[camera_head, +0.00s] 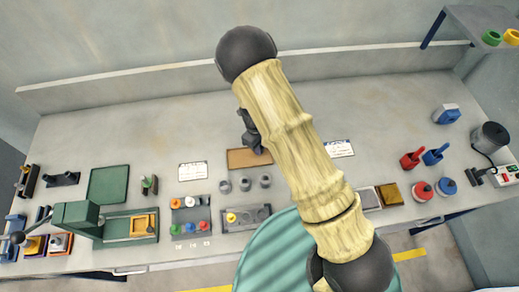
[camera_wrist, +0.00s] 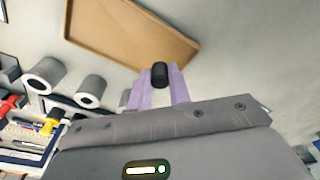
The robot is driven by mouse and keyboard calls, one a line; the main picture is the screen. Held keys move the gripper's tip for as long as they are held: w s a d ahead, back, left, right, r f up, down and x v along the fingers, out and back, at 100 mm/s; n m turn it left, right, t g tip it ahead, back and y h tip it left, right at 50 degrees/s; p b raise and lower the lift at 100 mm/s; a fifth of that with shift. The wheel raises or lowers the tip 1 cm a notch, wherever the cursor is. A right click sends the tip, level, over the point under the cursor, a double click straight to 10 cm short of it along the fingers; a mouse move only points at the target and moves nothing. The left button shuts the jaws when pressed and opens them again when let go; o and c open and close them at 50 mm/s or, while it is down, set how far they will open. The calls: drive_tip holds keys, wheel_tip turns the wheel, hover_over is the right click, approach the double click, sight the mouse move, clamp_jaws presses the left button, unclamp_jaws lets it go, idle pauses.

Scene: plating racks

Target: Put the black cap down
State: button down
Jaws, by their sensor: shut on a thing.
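The black cap (camera_wrist: 159,74) is a small dark cylinder held between the tips of the two pale purple fingers of my gripper (camera_wrist: 159,82) in the wrist view. My gripper is shut on it. In the wrist view the cap shows just below the near edge of a shallow brown tray (camera_wrist: 128,30), which looks empty. In the head view my gripper (camera_head: 259,150) is by the right part of the same brown tray (camera_head: 238,159), partly hidden by my arm; the cap is too small to make out there. I cannot tell how high the cap is above the bench.
Three grey cups (camera_head: 245,184) stand just in front of the tray. Racks with coloured caps (camera_head: 190,215) and a grey rack (camera_head: 238,226) lie nearer the front edge. White cards (camera_head: 193,171) lie beside the tray. The bench behind the tray is bare.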

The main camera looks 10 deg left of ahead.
wheel_tip(320, 180, down, 3)
drive_tip(key=shift+w+f+p, duration=0.1)
drive_tip(key=shift+p, duration=0.35)
drive_tip(key=shift+f, duration=0.15)
drive_tip(key=c, duration=1.3)
unclamp_jaws()
wheel_tip(320, 180, up, 12)
drive_tip(key=a+b, duration=0.1)
drive_tip(key=b, duration=0.3)
drive_tip(key=shift+w+a+r, duration=0.15)
drive_tip(key=shift+w+r, duration=0.05)
drive_tip(key=shift+w, duration=0.05)
